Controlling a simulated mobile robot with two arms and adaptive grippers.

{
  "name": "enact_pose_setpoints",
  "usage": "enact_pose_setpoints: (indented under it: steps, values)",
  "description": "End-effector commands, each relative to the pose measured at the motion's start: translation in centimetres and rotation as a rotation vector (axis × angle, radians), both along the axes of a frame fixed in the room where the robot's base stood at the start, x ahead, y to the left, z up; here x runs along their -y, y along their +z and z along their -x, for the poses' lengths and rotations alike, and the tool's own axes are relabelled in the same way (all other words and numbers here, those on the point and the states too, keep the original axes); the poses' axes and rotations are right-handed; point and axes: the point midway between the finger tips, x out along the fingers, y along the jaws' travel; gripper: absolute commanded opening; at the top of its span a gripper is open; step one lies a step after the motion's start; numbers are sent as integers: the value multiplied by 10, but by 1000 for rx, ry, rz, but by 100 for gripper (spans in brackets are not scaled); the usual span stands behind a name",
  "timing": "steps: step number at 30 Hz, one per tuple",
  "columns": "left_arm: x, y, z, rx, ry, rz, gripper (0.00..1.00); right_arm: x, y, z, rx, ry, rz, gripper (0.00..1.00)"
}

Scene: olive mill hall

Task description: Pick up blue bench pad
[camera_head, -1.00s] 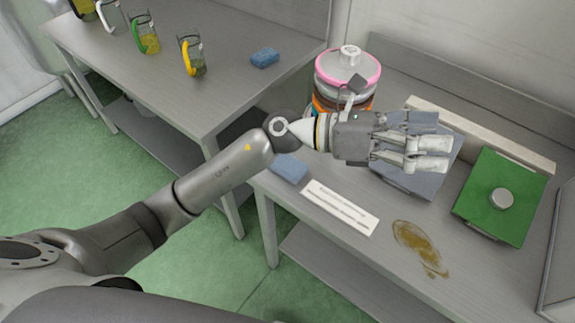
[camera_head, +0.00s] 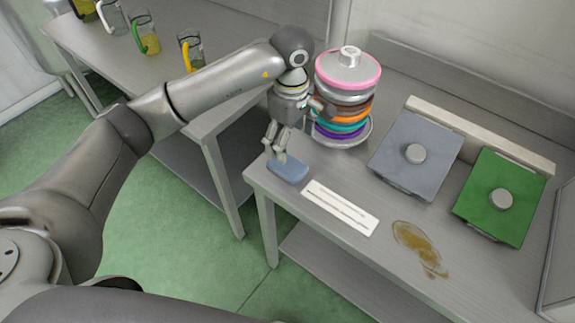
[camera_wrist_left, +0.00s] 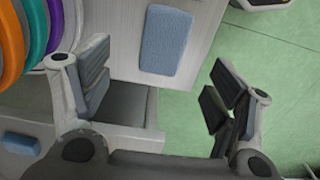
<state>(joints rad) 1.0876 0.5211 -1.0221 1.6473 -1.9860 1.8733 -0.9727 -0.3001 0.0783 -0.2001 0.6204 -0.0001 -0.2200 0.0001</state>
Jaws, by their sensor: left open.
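A blue bench pad (camera_head: 288,170) lies flat on the near left corner of the right-hand bench. In the left wrist view the pad (camera_wrist_left: 166,40) shows upright in the picture between and beyond the fingers. My left gripper (camera_head: 275,155) points down just behind and above the pad, open and empty. In the left wrist view its fingers (camera_wrist_left: 160,75) stand wide apart. A second blue pad (camera_wrist_left: 22,143) shows at the lower left of the left wrist view; my arm hides it in the head view. My right gripper is out of view.
A stack of coloured discs (camera_head: 345,100) stands close right of my left gripper. A white label card (camera_head: 340,208), a brown spill (camera_head: 418,245), a grey board (camera_head: 405,165) and a green board (camera_head: 497,215) lie on the bench. Jugs (camera_head: 145,35) stand on the far bench.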

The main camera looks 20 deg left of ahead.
Motion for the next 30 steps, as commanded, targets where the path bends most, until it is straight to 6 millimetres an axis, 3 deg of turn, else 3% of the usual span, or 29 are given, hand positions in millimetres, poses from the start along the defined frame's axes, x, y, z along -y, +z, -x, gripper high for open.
enact_pose_setpoints:
  steps: [4,13,21,30]
  values:
    - [0,-24,2,-6,1,2,80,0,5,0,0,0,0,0]
    - [-4,-48,3,-5,1,5,80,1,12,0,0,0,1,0]
    - [-9,-84,4,-4,1,5,80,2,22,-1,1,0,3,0]
    - [-9,-90,3,-1,0,6,80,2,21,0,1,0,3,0]
